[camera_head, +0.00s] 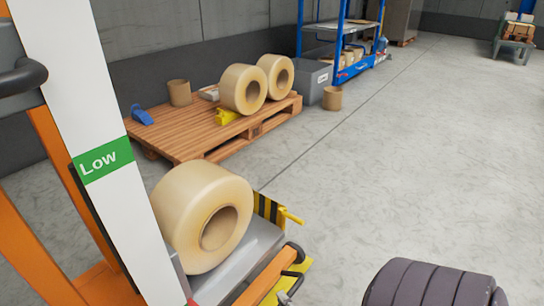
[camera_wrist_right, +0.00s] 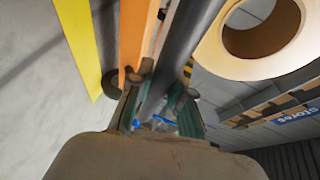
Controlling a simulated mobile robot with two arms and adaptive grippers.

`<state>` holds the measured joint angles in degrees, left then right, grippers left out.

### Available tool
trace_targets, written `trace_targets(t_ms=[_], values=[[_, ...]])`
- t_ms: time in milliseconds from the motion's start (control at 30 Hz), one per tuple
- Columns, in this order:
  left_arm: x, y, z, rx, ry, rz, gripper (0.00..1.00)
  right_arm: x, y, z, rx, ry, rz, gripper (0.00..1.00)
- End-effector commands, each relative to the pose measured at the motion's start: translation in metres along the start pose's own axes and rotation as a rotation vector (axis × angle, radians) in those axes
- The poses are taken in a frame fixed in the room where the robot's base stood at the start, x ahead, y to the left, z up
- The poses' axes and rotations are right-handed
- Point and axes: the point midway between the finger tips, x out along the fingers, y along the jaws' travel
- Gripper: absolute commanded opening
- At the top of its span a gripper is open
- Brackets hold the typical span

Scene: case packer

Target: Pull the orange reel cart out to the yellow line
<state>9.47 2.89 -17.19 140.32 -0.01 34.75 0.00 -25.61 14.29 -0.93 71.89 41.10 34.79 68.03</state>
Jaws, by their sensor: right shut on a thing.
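The orange reel cart (camera_head: 262,281) is at the lower left of the head view, with a grey bed carrying a large tan film reel (camera_head: 190,205). Its orange frame also shows in the right wrist view (camera_wrist_right: 135,35). My right gripper (camera_head: 287,297) is at the cart's near right end, mostly cut off by the picture's edge. In the right wrist view it is shut around a dark bar (camera_wrist_right: 170,65) beside the orange frame. A yellow strip (camera_wrist_right: 80,40) lies on the floor beside the cart; I cannot tell if it is the line. My left gripper is not in view.
A white post (camera_head: 95,120) with a green "Low" label stands close at left. Behind the cart is a wooden pallet (camera_head: 185,140) with two film reels. A blue rack (camera_head: 340,45) stands at the back.

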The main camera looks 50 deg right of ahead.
Motion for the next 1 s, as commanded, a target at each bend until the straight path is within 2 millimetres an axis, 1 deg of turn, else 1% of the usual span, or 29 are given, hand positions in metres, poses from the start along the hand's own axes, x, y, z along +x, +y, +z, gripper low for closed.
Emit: trace_targets(t_ms=[100, 200, 600, 633, 767, 1000], values=[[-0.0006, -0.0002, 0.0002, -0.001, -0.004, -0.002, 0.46, -0.0075, 0.0015, -0.0025, 0.001, -0.003, 0.001, 0.00], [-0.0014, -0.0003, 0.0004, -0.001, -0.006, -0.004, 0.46, -0.0107, 0.0021, -0.0039, 0.001, -0.002, -0.001, 0.00], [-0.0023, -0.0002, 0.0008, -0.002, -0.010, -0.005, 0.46, -0.0124, 0.0027, -0.0045, 0.001, -0.002, -0.001, 0.00], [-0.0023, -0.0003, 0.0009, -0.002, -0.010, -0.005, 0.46, -0.0124, 0.0027, -0.0045, 0.001, -0.002, -0.001, 0.24], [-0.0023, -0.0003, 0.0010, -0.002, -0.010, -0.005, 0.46, -0.0124, 0.0026, -0.0047, 0.001, -0.002, -0.001, 0.45], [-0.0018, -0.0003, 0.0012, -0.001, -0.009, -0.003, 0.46, -0.0124, 0.0025, -0.0050, 0.001, -0.001, -0.001, 0.45]])
